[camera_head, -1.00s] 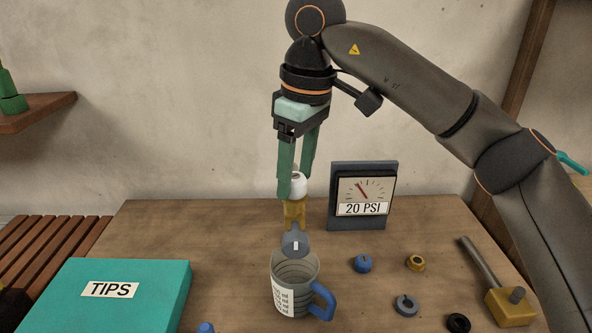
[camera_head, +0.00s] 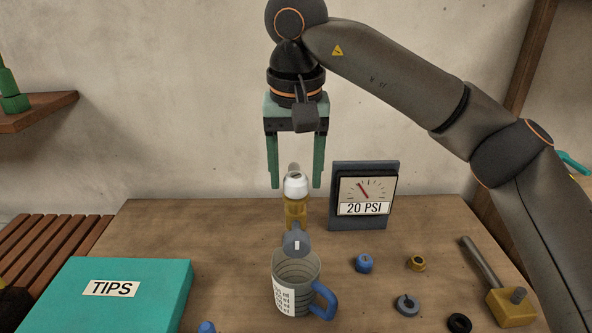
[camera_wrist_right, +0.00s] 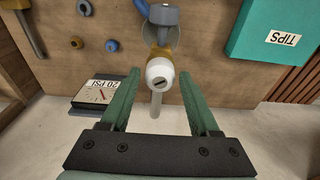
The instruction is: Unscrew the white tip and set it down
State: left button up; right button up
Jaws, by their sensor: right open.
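The white tip (camera_head: 296,185) sits on top of the upright brass fitting (camera_head: 296,212) at the back of the table. In the right wrist view the white tip (camera_wrist_right: 160,73) shows a dark slot in its end and lies between the fingers, apart from both. My right gripper (camera_head: 296,186) is open, its green fingers pointing down on either side of the tip. It also shows in the right wrist view (camera_wrist_right: 158,78), with nothing held. My left gripper is not in view.
A measuring jug (camera_head: 296,270) with a blue handle stands below the fitting. A gauge (camera_head: 364,195) reading 20 PSI stands to the right. Loose parts such as a blue cap (camera_head: 364,262), a grey ring (camera_head: 407,305) and a brass-headed mallet (camera_head: 508,305) lie at right. A teal TIPS box (camera_head: 150,290) is at front left.

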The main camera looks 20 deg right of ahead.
jog(key=shift+c, duration=0.4)
jog(key=c, duration=0.7)
jog(key=n, duration=0.6)
jog(key=shift+d+y, duration=0.1)
jog(key=shift+y, duration=0.3)
jog(key=n, duration=0.6)
jog(key=shift+y, duration=0.3)
jog(key=o, duration=0.8)
